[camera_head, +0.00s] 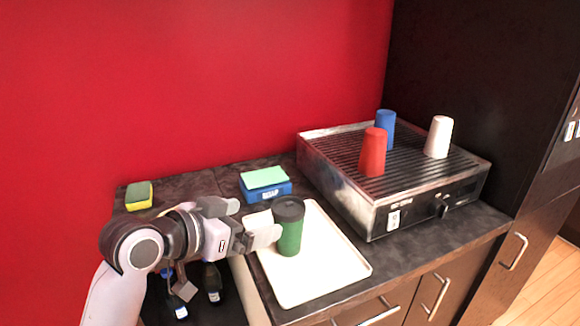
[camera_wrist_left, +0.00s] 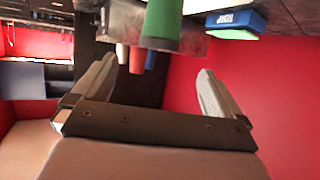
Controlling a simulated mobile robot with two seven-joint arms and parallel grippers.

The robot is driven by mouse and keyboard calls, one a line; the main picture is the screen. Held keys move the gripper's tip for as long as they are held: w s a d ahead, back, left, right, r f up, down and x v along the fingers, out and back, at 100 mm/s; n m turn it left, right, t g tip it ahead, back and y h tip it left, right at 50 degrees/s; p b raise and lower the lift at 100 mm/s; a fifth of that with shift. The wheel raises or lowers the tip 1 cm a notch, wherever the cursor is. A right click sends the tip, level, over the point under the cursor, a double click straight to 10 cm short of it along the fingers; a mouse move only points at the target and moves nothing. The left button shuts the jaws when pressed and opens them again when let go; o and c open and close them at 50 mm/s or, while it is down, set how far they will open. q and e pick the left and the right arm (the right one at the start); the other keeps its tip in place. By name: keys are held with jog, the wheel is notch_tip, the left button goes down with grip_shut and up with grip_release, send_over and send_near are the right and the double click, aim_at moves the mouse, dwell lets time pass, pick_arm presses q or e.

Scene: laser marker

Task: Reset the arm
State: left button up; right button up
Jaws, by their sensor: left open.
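My left gripper (camera_head: 254,221) reaches in from the left at the tray's left side, with its fingers pointing right. It is open, and its two spread fingers also show in the left wrist view (camera_wrist_left: 156,68). A green cup with a dark lid (camera_head: 290,232) stands upright on the white tray (camera_head: 335,272), just right of the fingers. In the left wrist view the green cup (camera_wrist_left: 162,22) appears at the top, ahead of the gap between the fingers. Nothing is held. The lower finger lies close to the cup; I cannot tell whether it touches. My right gripper is not in view.
A metal grill-topped machine (camera_head: 415,190) stands right of the tray, with red (camera_head: 373,152), blue (camera_head: 385,128) and white (camera_head: 438,137) cups on it. A blue box with a green sponge (camera_head: 265,181) sits behind the tray. A yellow-green sponge (camera_head: 139,196) lies left. Dark bottles (camera_head: 212,283) stand lower down.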

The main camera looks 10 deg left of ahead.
pick_arm(q)
jog(key=s+a+f+n+g+y, duration=0.2)
jog(key=s+a+f+g+y, duration=0.15)
jog(key=s+f, duration=0.85)
jog(key=s+a+f+n+g+y, duration=0.25)
jog(key=s+a+f+g, duration=0.2)
jog(key=s+f, duration=0.75)
jog(key=w+d+f+t+h, duration=0.1)
jog(key=w+d+f+t, duration=0.2)
jog(key=f+t, duration=0.3)
jog(key=shift+w+f+m+t, duration=0.35)
jog(key=shift+w+f+t, duration=0.05)
jog(key=shift+w+f, duration=0.25)
